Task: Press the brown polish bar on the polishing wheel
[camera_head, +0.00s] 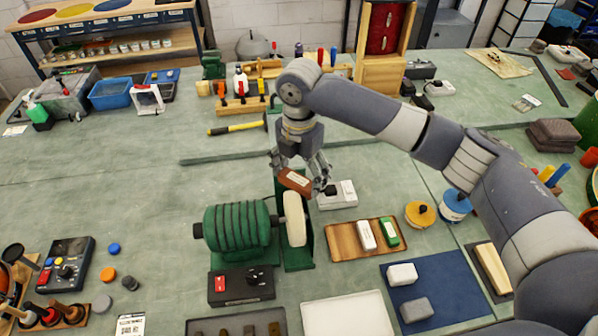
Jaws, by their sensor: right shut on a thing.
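The brown polish bar (295,181) is held in my right gripper (303,178), which points down and is shut on it. The bar is tilted and has a small pale label. It is right at the top of the white polishing wheel (295,220); I cannot tell whether it touches. The wheel is mounted on the right end of the green ribbed motor (238,232), with a green guard plate behind it. My left gripper is out of view.
A control box (240,285) with a red switch stands in front of the motor. A wooden tray (345,240) with a white and a green bar lies to the right. A blue mat (440,275) holds two blocks. A yellow-handled hammer (236,127) lies behind.

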